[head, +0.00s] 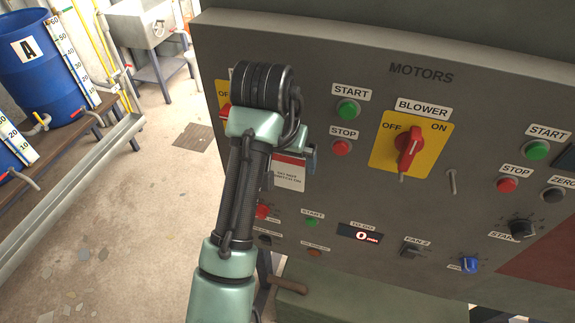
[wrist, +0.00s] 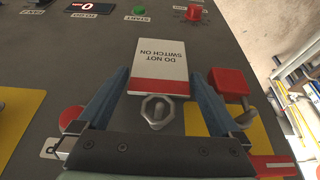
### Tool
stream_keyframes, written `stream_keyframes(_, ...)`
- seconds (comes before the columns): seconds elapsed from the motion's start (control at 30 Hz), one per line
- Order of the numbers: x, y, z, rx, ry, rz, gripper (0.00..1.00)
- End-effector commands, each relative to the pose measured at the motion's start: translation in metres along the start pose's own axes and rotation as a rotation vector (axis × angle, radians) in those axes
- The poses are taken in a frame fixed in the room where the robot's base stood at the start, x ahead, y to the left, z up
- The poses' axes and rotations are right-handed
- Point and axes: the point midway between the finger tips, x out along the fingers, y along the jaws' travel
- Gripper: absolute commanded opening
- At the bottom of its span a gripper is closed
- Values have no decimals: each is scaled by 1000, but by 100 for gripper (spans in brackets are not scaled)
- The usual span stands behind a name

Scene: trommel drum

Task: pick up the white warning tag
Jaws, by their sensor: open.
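The white warning tag (wrist: 160,60) has a red band and reads "DO NOT SWITCH ON", upside down in the wrist view. It lies against the grey panel, with a metal ring-like fitting (wrist: 157,111) at its red end. In the head view the tag (head: 289,177) is partly covered by my arm. My gripper (wrist: 168,74) is open, with one blue finger on each side of the tag's red end. Whether the fingers touch the tag I cannot tell. In the head view only a little of my gripper (head: 309,160) shows.
A red block-like part (wrist: 229,84) stands out just right of the right finger in the wrist view. A red button (wrist: 71,119) is by the left finger. The grey motor panel (head: 350,190) carries several buttons, knobs and a red blower switch (head: 410,145).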

Motion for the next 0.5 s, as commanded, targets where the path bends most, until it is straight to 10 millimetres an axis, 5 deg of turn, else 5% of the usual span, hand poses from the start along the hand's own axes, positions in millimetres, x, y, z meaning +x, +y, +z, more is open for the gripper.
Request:
stream_keyframes(0.3,10,0,0,0,1,0,100)
stream_keyframes(0.5,9,0,0,0,1,0,66)
